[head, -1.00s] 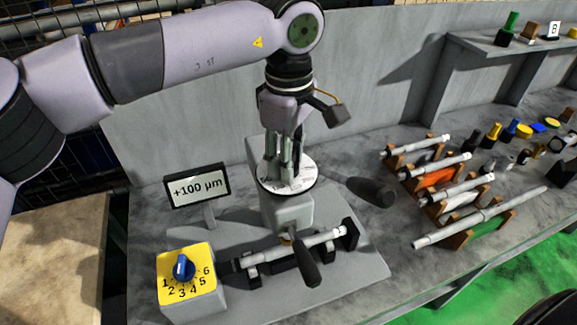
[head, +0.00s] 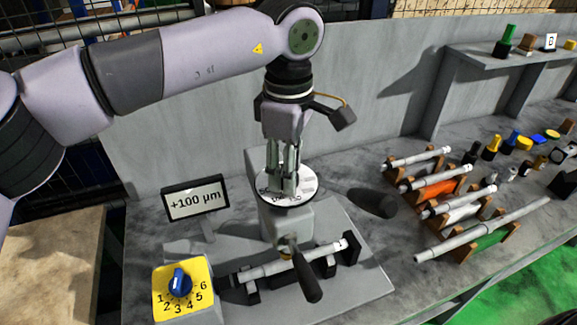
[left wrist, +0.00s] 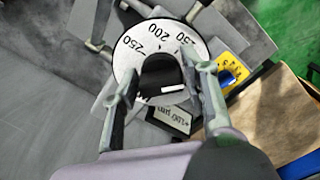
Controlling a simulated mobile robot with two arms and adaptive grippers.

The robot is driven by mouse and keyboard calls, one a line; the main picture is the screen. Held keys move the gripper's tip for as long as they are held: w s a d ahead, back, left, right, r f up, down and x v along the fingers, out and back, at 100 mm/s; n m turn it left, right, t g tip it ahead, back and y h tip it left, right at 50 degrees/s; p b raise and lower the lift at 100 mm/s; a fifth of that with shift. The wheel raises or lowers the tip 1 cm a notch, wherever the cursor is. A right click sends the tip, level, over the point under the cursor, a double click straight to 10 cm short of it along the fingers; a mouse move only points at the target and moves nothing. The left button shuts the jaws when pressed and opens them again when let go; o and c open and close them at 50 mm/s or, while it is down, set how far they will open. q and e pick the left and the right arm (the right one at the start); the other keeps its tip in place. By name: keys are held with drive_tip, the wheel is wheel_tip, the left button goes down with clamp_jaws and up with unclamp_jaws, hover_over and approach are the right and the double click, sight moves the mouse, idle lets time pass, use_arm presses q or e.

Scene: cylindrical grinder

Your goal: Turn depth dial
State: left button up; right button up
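The depth dial (head: 302,190) is a white disc with black numbers on top of a grey block of the grinder. In the left wrist view, the dial (left wrist: 128,57) shows "250", "200" and a partly covered number, with a black knob (left wrist: 160,72) at its middle. My left gripper (head: 285,188) points down over the dial. In the left wrist view, its fingertips (left wrist: 161,72) lie along both sides of the knob and appear to touch it. My right gripper is not in view.
A yellow box with a blue selector knob (head: 179,281) stands at front left. A shaft (head: 270,268) lies across the grinder, with a black-handled lever (head: 306,277) in front. Shafts on coloured racks (head: 436,183) stand farther right.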

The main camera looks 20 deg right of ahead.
use_arm(q)
drive_tip(key=shift+o, duration=1.3)
wheel_tip(320, 180, up, 12)
drive_tip(key=shift+f, duration=0.1)
